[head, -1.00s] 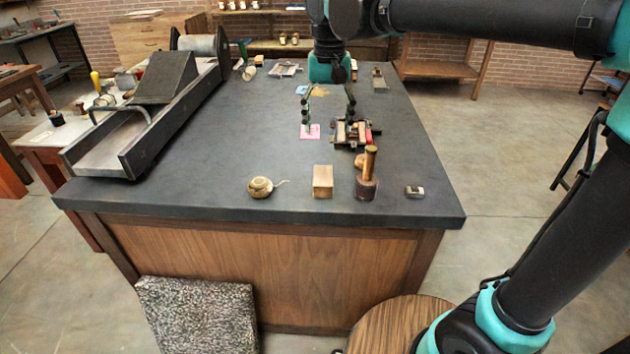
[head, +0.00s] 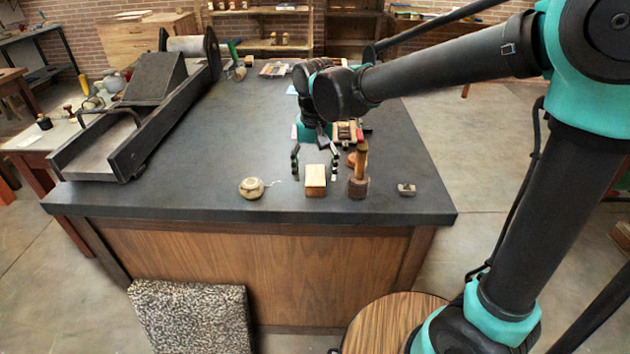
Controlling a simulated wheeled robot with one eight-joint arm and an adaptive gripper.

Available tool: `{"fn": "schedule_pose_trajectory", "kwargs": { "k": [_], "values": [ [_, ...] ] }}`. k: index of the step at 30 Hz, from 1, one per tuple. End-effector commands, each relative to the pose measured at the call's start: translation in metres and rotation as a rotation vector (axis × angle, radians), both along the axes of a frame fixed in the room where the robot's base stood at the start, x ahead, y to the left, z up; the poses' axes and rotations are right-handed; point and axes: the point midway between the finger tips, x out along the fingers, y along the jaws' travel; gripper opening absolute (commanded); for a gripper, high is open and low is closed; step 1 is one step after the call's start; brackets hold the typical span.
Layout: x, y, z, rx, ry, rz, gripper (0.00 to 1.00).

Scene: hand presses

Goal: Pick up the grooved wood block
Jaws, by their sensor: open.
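A light wood block (head: 315,182) stands near the front edge of the dark table. It looks like the grooved wood block, but I cannot make out any grooves at this size. My gripper (head: 315,173) is open, pointing down, with one finger on each side of the block as seen in the head view. The fingers seem to be at or just behind the block. I cannot tell whether they touch it or how high the tips are above the tabletop.
A wooden-handled tool (head: 358,177) stands close to the right of the block. A round tan object (head: 252,188) sits to its left, and a small metal piece (head: 406,189) lies farther right. A large press (head: 140,112) fills the table's left side.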

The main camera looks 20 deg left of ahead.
Motion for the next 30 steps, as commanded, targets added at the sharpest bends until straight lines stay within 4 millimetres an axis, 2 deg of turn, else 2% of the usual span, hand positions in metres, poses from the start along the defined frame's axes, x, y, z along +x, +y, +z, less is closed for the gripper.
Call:
{"fn": "schedule_pose_trajectory", "kwargs": {
  "k": [4,12,26,30],
  "values": [
    [0.0,0.0,-0.014,0.0,0.0,-0.001,0.67],
    [0.0,-0.001,-0.016,0.0,0.0,-0.001,0.67],
    [0.0,-0.001,-0.016,0.0,0.0,0.0,0.1],
    [0.0,-0.001,-0.016,0.0,0.0,0.0,0.1]
  ]
}}
